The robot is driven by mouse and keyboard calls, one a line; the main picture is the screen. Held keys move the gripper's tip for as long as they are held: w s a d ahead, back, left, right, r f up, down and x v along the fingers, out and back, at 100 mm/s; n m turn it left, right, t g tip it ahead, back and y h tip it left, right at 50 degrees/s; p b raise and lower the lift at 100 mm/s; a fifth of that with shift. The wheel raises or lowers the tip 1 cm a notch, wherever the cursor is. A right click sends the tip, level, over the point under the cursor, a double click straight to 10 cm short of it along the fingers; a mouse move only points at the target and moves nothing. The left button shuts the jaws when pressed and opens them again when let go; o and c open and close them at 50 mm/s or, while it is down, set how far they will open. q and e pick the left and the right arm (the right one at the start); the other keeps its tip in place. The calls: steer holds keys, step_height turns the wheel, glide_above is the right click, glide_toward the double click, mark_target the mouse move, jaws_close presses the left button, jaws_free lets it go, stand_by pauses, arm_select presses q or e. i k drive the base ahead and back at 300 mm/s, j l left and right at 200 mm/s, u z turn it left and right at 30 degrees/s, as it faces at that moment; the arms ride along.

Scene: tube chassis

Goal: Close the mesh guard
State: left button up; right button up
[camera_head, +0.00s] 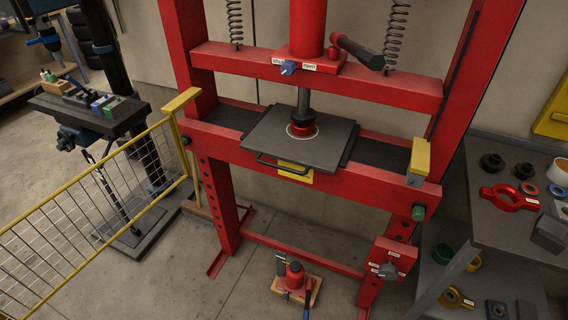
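The mesh guard (88,222) is a yellow frame with a wire grid at the left of the head view. It stands swung open, reaching from the left post of the red press (226,195) toward the lower left corner, where the picture edge cuts it off. Its yellow upright (181,101) is beside the left post. A yellow block (419,158) on a grey bracket sits on the right end of the press's front beam, apart from the guard. The front of the press is uncovered. Neither of my grippers is in view.
A dark plate (299,140) with a front handle lies on the press bed under the ram. A drill stand (90,118) is behind the guard. A parts bench (490,215) is at right. Floor before the press is mostly clear.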

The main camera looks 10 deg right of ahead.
mark_target(9, 225)
steer(key=z, duration=0.35)
steer(key=j+z, duration=0.35)
steer(key=k+j+z, duration=0.1)
steer(key=j+z, duration=0.25)
steer(key=j, duration=0.15)
steer(key=k+j+z, duration=0.1)
steer(key=j+z, duration=0.25)
steer(key=j, duration=0.1)
